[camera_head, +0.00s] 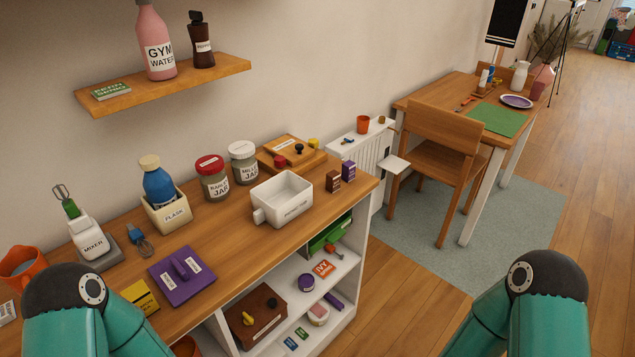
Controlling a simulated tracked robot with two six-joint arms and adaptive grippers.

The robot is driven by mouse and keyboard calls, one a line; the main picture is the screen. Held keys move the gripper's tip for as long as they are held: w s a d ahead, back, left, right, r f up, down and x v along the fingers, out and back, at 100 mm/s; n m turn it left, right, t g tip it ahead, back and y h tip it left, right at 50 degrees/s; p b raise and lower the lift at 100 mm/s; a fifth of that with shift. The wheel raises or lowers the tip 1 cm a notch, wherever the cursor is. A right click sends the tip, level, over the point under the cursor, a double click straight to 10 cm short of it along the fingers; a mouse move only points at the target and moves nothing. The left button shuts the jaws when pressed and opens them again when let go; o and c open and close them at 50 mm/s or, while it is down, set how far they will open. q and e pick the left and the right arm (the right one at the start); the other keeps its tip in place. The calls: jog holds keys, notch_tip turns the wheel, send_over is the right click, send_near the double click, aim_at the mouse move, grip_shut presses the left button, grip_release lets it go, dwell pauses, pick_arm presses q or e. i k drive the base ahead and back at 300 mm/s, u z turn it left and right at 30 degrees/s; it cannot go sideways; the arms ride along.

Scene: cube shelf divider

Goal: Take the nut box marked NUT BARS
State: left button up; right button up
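Two small boxes stand side by side at the right end of the wooden counter, a brown one (333,182) and a purple one (348,170). Each has a small pale label too small to read, so I cannot tell whether either is the nut box marked NUT BARS. A yellow box (140,296) with a dark label lies at the counter's front left, partly behind my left arm. A larger brown box (258,316) with a yellow item on it sits in the shelf below. My arms show at the bottom left and right; both grippers are out of view.
The counter (224,231) also holds a white handled container (283,199), two jars, a flask in a holder, a mixer and a purple board (182,275). A wall shelf (165,85) hangs above. Open floor lies to the right, before a chair (440,155) and table.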

aim_at(333, 177)
jog(key=z, duration=0.35)
jog(key=i, duration=0.2)
jog(key=u, duration=2.7)
jog(key=i, duration=0.15)
jog(key=u, duration=1.05)
jog(key=k, duration=2.35)
jog(key=z, duration=1.35)
jog(key=i, duration=0.5)
jog(key=z, duration=0.2)
